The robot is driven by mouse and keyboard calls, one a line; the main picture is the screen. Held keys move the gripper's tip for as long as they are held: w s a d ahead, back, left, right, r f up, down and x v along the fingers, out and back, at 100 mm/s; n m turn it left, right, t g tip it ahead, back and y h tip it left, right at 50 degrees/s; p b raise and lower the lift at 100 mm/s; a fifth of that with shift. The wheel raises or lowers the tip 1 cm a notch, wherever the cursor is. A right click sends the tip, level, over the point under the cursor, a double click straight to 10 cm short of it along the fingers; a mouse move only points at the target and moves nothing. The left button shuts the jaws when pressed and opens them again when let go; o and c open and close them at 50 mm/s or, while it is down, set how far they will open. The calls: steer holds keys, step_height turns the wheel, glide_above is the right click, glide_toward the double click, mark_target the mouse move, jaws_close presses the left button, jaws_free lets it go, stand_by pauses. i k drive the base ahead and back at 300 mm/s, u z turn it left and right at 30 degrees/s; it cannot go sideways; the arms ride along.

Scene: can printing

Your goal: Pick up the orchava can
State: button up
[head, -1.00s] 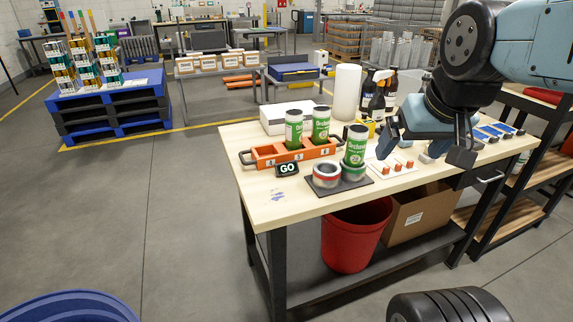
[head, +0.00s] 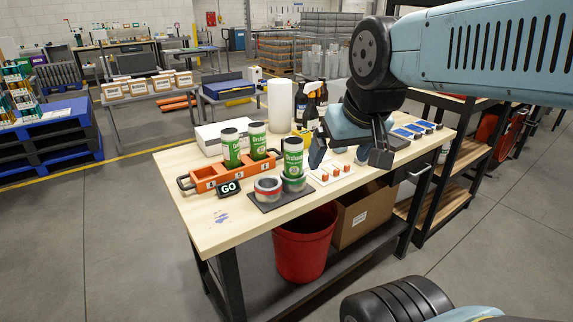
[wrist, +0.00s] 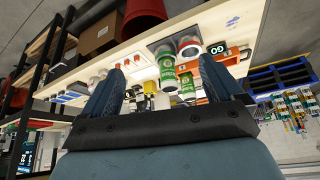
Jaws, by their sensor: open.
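A green and white Orchava can (head: 293,160) stands upright on a green ring on the dark pad at the table's front. It also shows upside down in the wrist view (wrist: 167,72), between the fingers in the picture. Two like cans stand in the orange holder (head: 205,185): a left one (head: 231,152) and a right one (head: 258,145). My gripper (head: 348,158) is open and empty, to the right of the front can and apart from it. Its two fingers also show in the wrist view (wrist: 162,70).
A red-rimmed ring (head: 267,186) sits left of the front can, near a GO sign (head: 228,188). A white panel with orange buttons (head: 330,174) lies to the right. Dark bottles (head: 300,105) and a white roll (head: 281,105) stand behind.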

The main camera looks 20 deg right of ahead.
mark_target(292, 145)
steer(key=u, duration=1.55)
steer(key=k, duration=1.55)
steer(key=z, duration=0.95)
steer(key=i, duration=1)
